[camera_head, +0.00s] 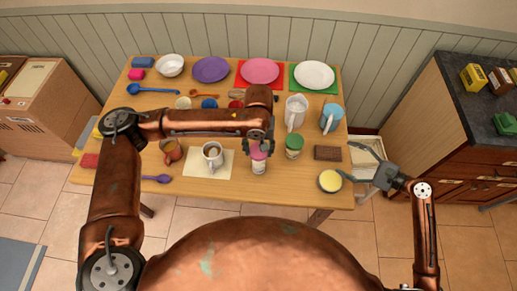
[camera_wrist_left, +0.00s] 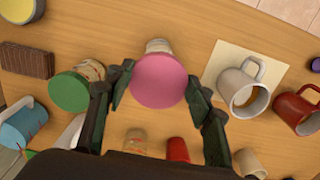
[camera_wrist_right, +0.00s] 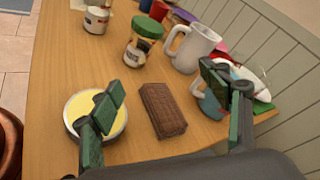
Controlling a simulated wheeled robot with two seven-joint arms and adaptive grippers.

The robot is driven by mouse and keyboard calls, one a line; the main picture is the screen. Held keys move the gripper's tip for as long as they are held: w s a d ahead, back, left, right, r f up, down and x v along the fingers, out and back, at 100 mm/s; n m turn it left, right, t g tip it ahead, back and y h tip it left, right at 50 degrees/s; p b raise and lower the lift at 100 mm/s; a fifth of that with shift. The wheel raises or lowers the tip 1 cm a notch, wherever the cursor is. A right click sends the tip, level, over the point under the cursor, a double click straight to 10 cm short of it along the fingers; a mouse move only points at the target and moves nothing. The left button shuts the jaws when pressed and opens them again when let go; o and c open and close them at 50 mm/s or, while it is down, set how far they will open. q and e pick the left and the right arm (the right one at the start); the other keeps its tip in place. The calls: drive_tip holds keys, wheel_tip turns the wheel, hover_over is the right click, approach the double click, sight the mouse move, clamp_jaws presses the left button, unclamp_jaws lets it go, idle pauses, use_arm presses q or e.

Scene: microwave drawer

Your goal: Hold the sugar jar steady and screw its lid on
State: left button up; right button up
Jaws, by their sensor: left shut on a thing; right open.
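A small labelled jar (camera_head: 259,167) stands upright near the table's front edge; its wall also shows in the left wrist view (camera_wrist_left: 158,46). A pink lid (camera_head: 259,154) is over its mouth. I cannot tell whether the lid is seated or just above the rim. My left gripper (camera_head: 260,143) points down and is shut on the pink lid, with its fingers at the lid's sides in the left wrist view (camera_wrist_left: 160,85). My right gripper (camera_wrist_right: 158,102) is open and empty, near the table's right front corner, well away from the jar. I cannot read the jar's label.
A green-lidded jar (camera_head: 293,147) stands just right of the pink-lidded one. A brown bar (camera_head: 328,153) and a round yellow-topped dish (camera_head: 330,181) lie further right. A mug (camera_head: 212,155) on a pale mat stands left. Plates line the back.

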drive_tip(key=s+a+r+g+y, duration=0.1)
drive_tip(key=s+a+g+y, duration=0.15)
drive_tip(key=a, duration=0.55)
drive_tip(key=m+g, duration=0.1)
drive_tip(key=m, duration=0.4)
approach(261, 165)
drive_tip(key=shift+h, duration=0.45)
drive_tip(key=w+f, duration=0.1)
drive_tip(key=f, duration=0.2)
drive_tip(key=w+f, duration=0.1)
drive_tip(key=shift+w+f, duration=0.25)
drive_tip(key=shift+w, duration=0.05)
drive_tip(key=shift+w+a+f, duration=0.1)
drive_tip(key=shift+a+f, duration=0.2)
drive_tip(key=shift+a, duration=0.2)
drive_tip(key=shift+x, duration=4.65)
drive_tip(key=shift+f, duration=0.1)
drive_tip(key=c, duration=1.1)
